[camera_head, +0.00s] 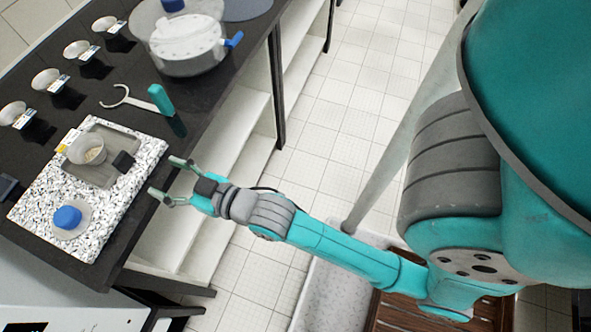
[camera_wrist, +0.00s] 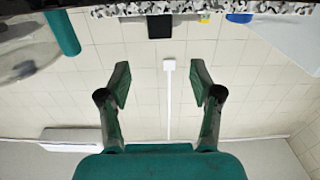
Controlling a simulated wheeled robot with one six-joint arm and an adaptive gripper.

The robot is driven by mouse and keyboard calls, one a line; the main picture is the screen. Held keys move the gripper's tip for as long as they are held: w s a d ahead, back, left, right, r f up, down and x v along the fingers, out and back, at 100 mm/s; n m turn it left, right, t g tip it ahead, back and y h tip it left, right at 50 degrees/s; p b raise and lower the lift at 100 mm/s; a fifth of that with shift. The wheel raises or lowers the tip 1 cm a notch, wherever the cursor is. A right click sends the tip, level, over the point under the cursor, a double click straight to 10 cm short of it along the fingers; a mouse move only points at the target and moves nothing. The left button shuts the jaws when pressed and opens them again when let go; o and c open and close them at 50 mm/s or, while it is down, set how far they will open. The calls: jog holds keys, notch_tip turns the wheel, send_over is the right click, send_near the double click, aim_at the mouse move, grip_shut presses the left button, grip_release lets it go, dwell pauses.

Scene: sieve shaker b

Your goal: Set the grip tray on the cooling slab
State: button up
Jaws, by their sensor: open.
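The grip tray (camera_head: 101,140), a shallow grey tray with a black block grip (camera_head: 123,162) on its right end, lies on the cooling slab (camera_head: 40,200), a white slab with black speckles on the dark bench. A clear cup with pale grains (camera_head: 88,150) stands in the tray. My gripper (camera_head: 167,178) is open and empty, just off the bench edge, pointing at the black grip and apart from it. In the wrist view, my open fingers (camera_wrist: 160,85) show, with the black grip (camera_wrist: 160,26) and the speckled slab edge (camera_wrist: 215,10) at the top.
A clear dish with a blue knob (camera_head: 68,217) sits on the slab's near part. A teal-handled hook tool (camera_head: 160,98) lies behind the slab. A round clear-and-white vessel (camera_head: 185,45) stands farther back, and several small cups (camera_head: 45,78) line the left. Floor right of the bench is open.

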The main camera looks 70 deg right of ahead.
jog(key=s+f+g, duration=0.1)
jog(key=s+f, duration=0.2)
jog(key=s, duration=1.2)
jog(key=s+f+g, duration=0.2)
jog(key=s+f, duration=0.2)
jog(key=s, duration=1.1)
jog(key=shift+f, duration=0.2)
jog(key=shift+s, duration=0.1)
